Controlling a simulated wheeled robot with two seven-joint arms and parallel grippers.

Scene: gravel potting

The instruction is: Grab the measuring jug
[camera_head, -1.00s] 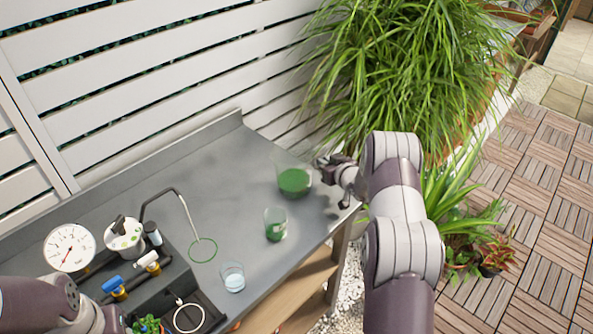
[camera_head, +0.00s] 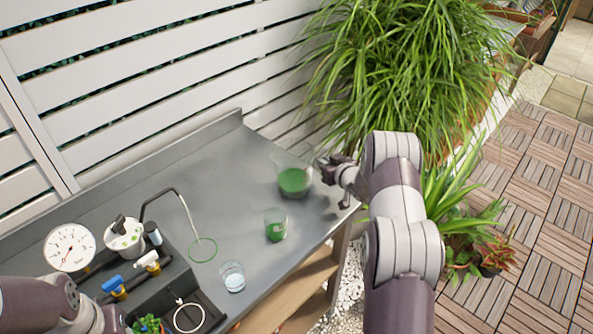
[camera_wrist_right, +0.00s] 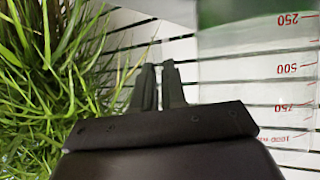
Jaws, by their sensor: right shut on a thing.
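The measuring jug (camera_head: 293,181) is clear, with green in its lower part, and looks upright at the right end of the grey bench (camera_head: 172,175). In the right wrist view the jug (camera_wrist_right: 262,95) fills the right side, its red marks upside down. My right gripper (camera_head: 326,163) is at the jug's right side, shut on it. The fingers (camera_wrist_right: 160,82) are close together in the wrist view; the part they grip is hard to make out. My left arm (camera_head: 55,305) shows at the lower left, its gripper out of view.
A smaller glass with green in it (camera_head: 276,225) and a clear glass (camera_head: 233,277) stand nearer the bench's front edge. A gauge (camera_head: 70,247) and a thin bent pipe (camera_head: 178,193) are at the left. A large grassy plant (camera_head: 405,75) stands close behind my right gripper.

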